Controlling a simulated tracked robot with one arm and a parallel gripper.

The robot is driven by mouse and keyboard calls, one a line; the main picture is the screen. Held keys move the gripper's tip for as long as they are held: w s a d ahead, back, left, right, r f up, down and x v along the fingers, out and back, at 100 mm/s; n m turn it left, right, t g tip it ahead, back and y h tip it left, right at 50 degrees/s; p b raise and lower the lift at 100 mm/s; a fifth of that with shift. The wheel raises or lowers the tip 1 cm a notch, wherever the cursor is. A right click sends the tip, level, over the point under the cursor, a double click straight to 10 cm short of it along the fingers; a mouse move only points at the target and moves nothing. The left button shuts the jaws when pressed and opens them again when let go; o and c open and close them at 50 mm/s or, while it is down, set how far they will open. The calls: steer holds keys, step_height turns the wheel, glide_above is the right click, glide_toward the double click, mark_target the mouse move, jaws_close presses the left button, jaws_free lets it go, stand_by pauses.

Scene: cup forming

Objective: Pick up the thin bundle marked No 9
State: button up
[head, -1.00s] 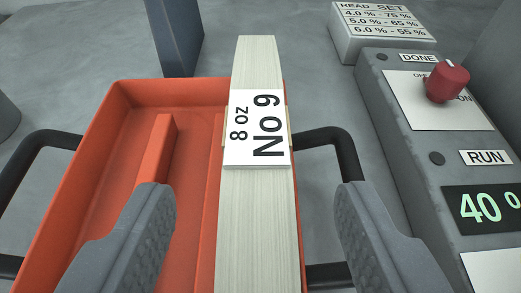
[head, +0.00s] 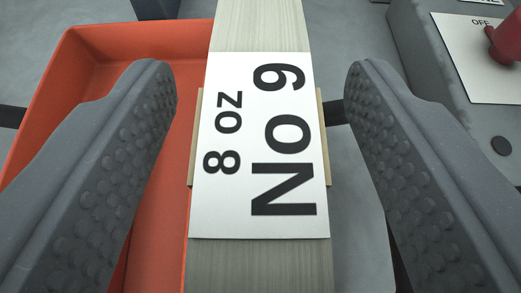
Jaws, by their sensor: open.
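The thin bundle (head: 262,25) is a long, pale, grained strip running from the top to the bottom of the head view. A white label (head: 235,215) on it reads "8 oz No 9". A tan band shows at both sides beneath the label. The bundle lies along the right side of an orange tray (head: 75,55). My gripper (head: 260,85) is open, with one grey studded finger on each side of the bundle. There is a gap between each finger and the bundle. The bundle's near end is out of view.
A grey control box (head: 425,45) with a red knob (head: 505,45) stands at the upper right. Dark tray handles show partly behind my fingers. A dark post (head: 157,8) stands at the top left. Grey surface lies between the bundle and the box.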

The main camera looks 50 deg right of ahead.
steer(key=shift+c, duration=0.3)
jaws_close()
